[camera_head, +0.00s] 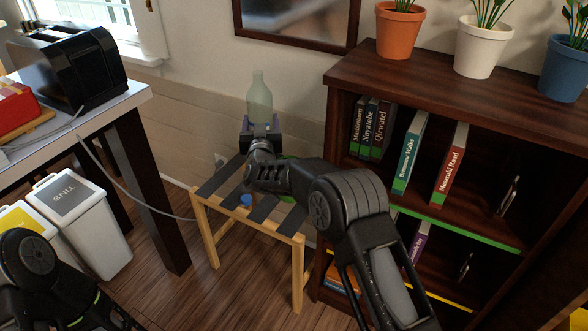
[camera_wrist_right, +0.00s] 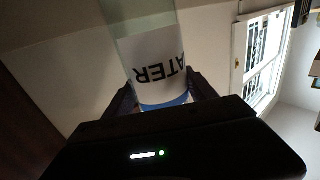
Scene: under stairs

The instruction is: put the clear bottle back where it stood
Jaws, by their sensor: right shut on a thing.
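The clear bottle (camera_head: 259,98) is upright, pale greenish, above the far end of a slatted wooden stool (camera_head: 202,224). My right gripper (camera_head: 259,128) is shut around its lower part. In the right wrist view the bottle (camera_wrist_right: 154,50) sits between the two fingers of the gripper (camera_wrist_right: 163,92), with a white label reading "WATER" and a blue band. The gripper and forearm hide the bottle's base, so I cannot tell whether it touches anything. Part of my left arm shows at the lower left; its gripper is out of the picture.
A small blue object (camera_head: 246,200) is on the stool, and a green thing (camera_head: 287,197) is partly hidden by my arm. A dark bookcase (camera_head: 440,84) with potted plants stands right. A table (camera_head: 139,92) with a black toaster (camera_head: 78,66) and bins (camera_head: 92,228) are left.

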